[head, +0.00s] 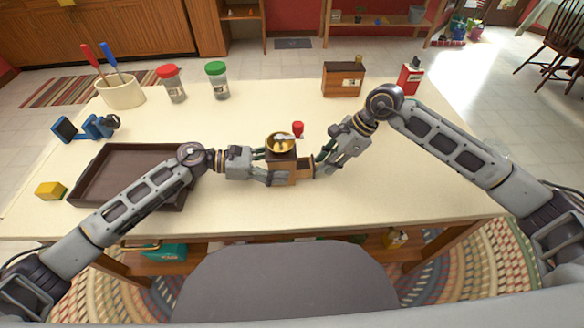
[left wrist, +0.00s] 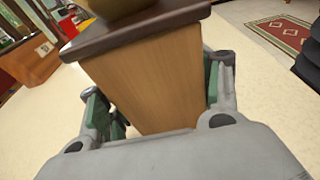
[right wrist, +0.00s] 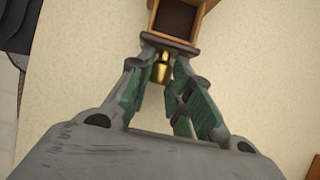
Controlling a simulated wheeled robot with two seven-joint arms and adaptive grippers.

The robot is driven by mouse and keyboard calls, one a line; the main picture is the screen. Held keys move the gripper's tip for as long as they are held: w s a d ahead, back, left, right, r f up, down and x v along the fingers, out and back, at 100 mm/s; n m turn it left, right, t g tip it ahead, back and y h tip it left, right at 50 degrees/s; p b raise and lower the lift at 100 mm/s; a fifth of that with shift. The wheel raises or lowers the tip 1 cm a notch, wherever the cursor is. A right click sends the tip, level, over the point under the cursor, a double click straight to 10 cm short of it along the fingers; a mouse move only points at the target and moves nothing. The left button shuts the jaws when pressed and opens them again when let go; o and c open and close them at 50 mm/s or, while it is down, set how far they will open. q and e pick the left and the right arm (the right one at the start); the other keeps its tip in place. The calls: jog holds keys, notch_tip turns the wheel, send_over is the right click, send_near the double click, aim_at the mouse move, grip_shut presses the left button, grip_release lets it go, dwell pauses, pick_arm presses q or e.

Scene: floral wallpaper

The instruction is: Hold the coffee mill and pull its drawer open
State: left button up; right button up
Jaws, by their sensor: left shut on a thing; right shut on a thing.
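The coffee mill (head: 282,162) stands upright on the table, a wooden box with a dark top, a brass bowl (head: 281,143) and a red crank knob (head: 297,127). My left gripper (head: 270,166) is shut on the mill's body from the left; in the left wrist view its fingers flank the wooden body (left wrist: 160,80). The drawer (head: 301,173) sticks out on the mill's right side; its open top and dark inside show in the right wrist view (right wrist: 176,18). My right gripper (head: 319,164) is shut at the drawer's brass knob (right wrist: 161,70).
A dark brown tray (head: 85,190) lies at left, beside a yellow block (head: 50,190) and a blue device (head: 95,127). Behind stand a utensil crock (head: 121,93), two jars (head: 174,88) (head: 217,84), a wooden box (head: 343,82) and a red can (head: 410,80). The front-right tabletop is clear.

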jog(key=o, duration=0.9)
jog(key=shift+r, duration=0.1)
jog(key=shift+r, duration=3.45)
